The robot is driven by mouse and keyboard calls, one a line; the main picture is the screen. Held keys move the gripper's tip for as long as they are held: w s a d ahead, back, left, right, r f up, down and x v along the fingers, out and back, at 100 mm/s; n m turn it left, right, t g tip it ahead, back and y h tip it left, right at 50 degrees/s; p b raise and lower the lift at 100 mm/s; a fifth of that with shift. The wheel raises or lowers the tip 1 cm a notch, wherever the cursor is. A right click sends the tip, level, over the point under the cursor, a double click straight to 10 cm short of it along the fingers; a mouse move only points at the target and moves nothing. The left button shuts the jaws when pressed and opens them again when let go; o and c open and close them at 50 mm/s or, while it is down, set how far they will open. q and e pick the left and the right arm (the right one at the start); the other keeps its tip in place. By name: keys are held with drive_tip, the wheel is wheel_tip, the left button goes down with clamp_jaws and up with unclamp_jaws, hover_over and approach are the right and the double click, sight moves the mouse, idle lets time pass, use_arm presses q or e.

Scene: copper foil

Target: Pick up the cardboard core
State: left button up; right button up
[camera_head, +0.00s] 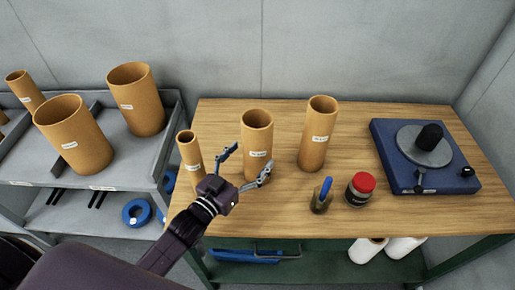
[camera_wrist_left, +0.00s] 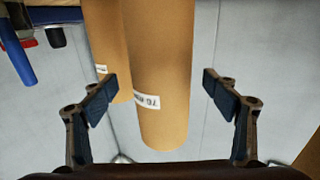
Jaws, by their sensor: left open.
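Three tan cardboard cores stand upright on the wooden table (camera_head: 360,220): a thin left core (camera_head: 190,155), a middle core (camera_head: 257,130) and a taller right core (camera_head: 318,135). Each has a white label. My left gripper (camera_head: 252,157) is open at the near side of the middle core, its fingers spread to either side. In the left wrist view the labelled core (camera_wrist_left: 160,60) shows between the open fingers (camera_wrist_left: 160,95), with a gap on each side. Another core (camera_wrist_left: 108,45) stands behind it, partly covered. My right gripper is not in view.
A blue device with a black spindle (camera_head: 429,150) sits farther right. A grey shelf (camera_head: 90,180) at left holds several larger cores. The table's front right is clear.

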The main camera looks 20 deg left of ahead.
use_arm(q)
drive_tip(key=p+x, duration=0.1)
drive_tip(key=x, duration=0.3)
drive_tip(key=shift+w, duration=0.15)
drive_tip(key=shift+r, duration=0.1)
drive_tip(key=c, duration=1.5)
drive_tip(key=shift+o, duration=0.2)
